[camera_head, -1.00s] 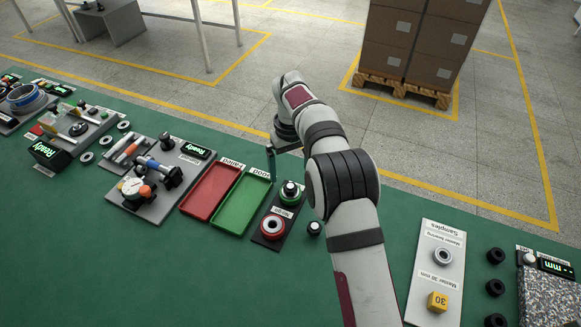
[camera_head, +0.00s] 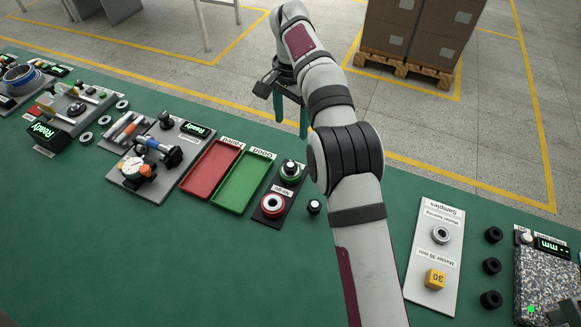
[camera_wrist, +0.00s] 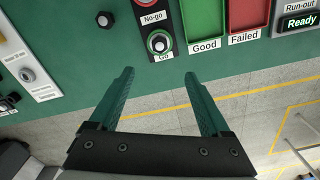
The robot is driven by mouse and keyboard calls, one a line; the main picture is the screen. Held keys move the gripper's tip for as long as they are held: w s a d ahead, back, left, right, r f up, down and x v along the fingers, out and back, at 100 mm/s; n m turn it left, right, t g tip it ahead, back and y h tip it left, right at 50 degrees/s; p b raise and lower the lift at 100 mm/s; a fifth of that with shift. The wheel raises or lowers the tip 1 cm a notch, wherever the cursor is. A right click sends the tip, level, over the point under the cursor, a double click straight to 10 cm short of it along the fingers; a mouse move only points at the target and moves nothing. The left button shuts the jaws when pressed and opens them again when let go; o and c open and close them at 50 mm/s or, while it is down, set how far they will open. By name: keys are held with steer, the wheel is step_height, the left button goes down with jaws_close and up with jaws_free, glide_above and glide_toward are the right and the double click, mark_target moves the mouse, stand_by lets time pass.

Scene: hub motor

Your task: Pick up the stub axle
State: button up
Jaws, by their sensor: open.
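My gripper (camera_head: 291,122) is open and empty, raised past the far edge of the bench in the head view. In the wrist view its two green fingers (camera_wrist: 160,74) are spread wide, with nothing between them. A dark piece with a silver top (camera_head: 289,166) sits in the green Go ring; it also shows beyond the fingertips in the wrist view (camera_wrist: 159,41). A similar small dark piece (camera_head: 314,207) stands alone on the bench beside the gauge plate, also in the wrist view (camera_wrist: 104,19). I cannot tell for certain which is the stub axle.
The red No-go ring (camera_head: 272,205) shares the gauge plate. The green Good tray (camera_head: 245,182) and red Failed tray (camera_head: 212,170) are empty, left of it. The run-out fixture (camera_head: 152,160) stands further left. A samples board (camera_head: 434,250) and several black rings lie to the right.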

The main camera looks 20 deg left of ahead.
mark_target(291, 164)
step_height(291, 164, down, 15)
steer(key=shift+s+r+m, duration=0.15)
steer(key=shift+m, duration=0.95)
jaws_close()
